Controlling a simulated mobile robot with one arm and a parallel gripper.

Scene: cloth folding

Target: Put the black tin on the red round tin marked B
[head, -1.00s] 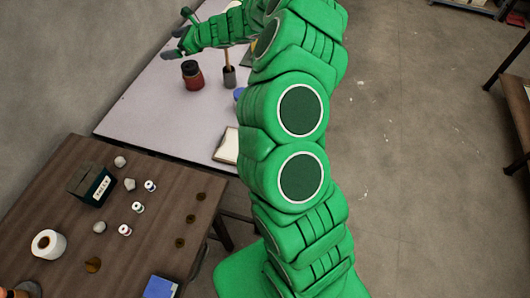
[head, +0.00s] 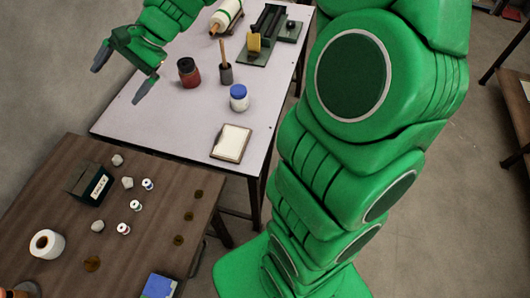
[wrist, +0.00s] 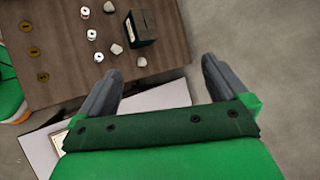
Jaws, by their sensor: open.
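A red round tin (head: 190,80) stands upright on the pale table, with a black round piece (head: 186,64) on top of it. I cannot tell whether that black piece is the black tin or a lid, and no letter B is readable. My gripper (head: 116,86) is open and empty, to the left of the red tin and apart from it. In the wrist view my gripper (wrist: 161,66) has its fingers spread with nothing between them. The red tin is not visible in the wrist view.
The pale table (head: 140,112) also holds a dark cup with a brush (head: 225,73), a blue-lidded jar (head: 239,98), a framed pad (head: 231,142) and a roller (head: 226,16). The brown table (head: 150,225) in front carries a dark box (head: 90,183), spools and a tape roll (head: 46,243).

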